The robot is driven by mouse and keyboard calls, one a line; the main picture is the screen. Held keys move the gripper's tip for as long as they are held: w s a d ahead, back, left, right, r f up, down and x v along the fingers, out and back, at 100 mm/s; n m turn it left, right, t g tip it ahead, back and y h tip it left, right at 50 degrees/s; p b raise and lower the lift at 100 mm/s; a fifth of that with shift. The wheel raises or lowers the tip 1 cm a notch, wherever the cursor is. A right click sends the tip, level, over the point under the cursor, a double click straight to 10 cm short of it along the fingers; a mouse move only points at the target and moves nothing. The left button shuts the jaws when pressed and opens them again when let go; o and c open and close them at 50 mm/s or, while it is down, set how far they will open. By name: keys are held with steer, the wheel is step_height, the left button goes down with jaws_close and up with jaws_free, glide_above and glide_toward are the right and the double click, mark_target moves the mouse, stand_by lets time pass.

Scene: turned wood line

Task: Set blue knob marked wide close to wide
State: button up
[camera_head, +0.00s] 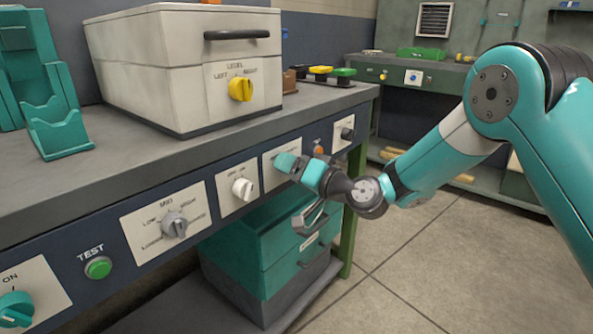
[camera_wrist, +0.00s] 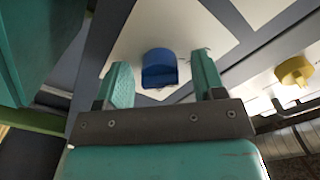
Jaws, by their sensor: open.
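The blue knob (camera_wrist: 160,67) sits on a white plate (camera_wrist: 128,40) in the wrist view. Its markings are too small to read, and I cannot tell which label it points to. My gripper (camera_wrist: 162,60) is open, with one teal finger on each side of the knob and visible gaps to both. I cannot tell how far the fingertips reach over it. In the head view my gripper (camera_head: 288,162) is at a white plate (camera_head: 268,172) on the near bench's front panel, and hides the knob there.
A white knob (camera_head: 242,188) and a grey knob (camera_head: 174,225) are to the left on the panel. An orange button (camera_head: 319,150) is close to my gripper's right. The white box (camera_head: 160,70) with a yellow knob (camera_head: 240,89) stands above. Teal drawers (camera_head: 262,240) are below.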

steer(key=b+v, duration=0.5)
steer(key=v, duration=1.2)
steer(key=shift+s+d, duration=0.2)
